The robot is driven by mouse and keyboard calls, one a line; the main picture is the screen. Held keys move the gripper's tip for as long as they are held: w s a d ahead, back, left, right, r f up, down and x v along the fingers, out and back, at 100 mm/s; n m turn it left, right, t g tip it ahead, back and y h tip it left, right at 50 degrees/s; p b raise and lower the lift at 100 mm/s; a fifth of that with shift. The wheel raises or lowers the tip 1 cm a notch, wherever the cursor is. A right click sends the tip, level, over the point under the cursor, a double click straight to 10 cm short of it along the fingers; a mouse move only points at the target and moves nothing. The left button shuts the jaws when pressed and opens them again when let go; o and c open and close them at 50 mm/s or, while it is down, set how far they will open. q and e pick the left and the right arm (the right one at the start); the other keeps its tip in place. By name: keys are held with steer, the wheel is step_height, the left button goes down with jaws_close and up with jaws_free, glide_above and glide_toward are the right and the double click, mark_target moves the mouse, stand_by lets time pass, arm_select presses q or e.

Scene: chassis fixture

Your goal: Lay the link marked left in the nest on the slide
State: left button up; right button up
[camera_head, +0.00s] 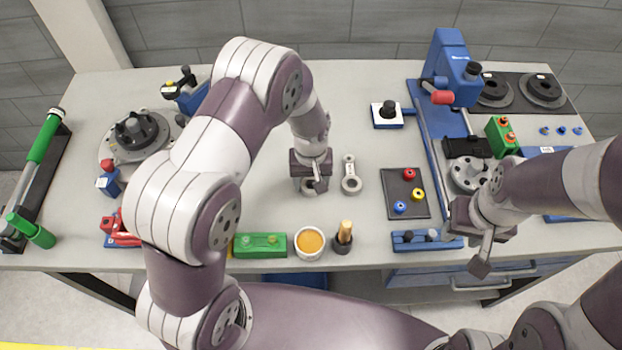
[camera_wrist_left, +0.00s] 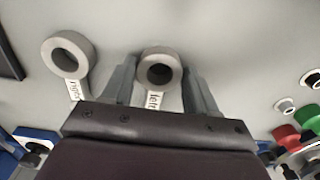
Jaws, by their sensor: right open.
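The link marked left (camera_wrist_left: 160,68) is a grey ring with a labelled shank, pointing toward my gripper in the left wrist view. My left gripper (camera_head: 314,187) points down over it in the head view and hides most of it. In the wrist view its two fingers (camera_wrist_left: 160,85) stand on either side of the ring; whether they press on it is unclear. A matching link marked right (camera_head: 351,176) lies beside it, also in the wrist view (camera_wrist_left: 68,55). My right gripper (camera_head: 481,262) is open at the table's front edge. I cannot clearly make out the slide's nest.
A blue fixture (camera_head: 452,75) with a long rail stands right of centre. A dark tray (camera_head: 390,208) with coloured rings lies left of it. An orange-filled bowl (camera_head: 309,243), a green block (camera_head: 259,246) and a brush pot (camera_head: 343,243) line the front edge.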

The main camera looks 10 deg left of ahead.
arm_select(q)
steer(key=c, duration=0.5)
steer(key=shift+r+p, duration=2.25)
steer(key=shift+r, duration=0.3)
steer(key=shift+f, duration=0.15)
steer(key=shift+f+b, duration=1.75)
steer(key=shift+f, duration=0.65)
steer(key=shift+w, duration=0.1)
steer(key=o, duration=0.6)
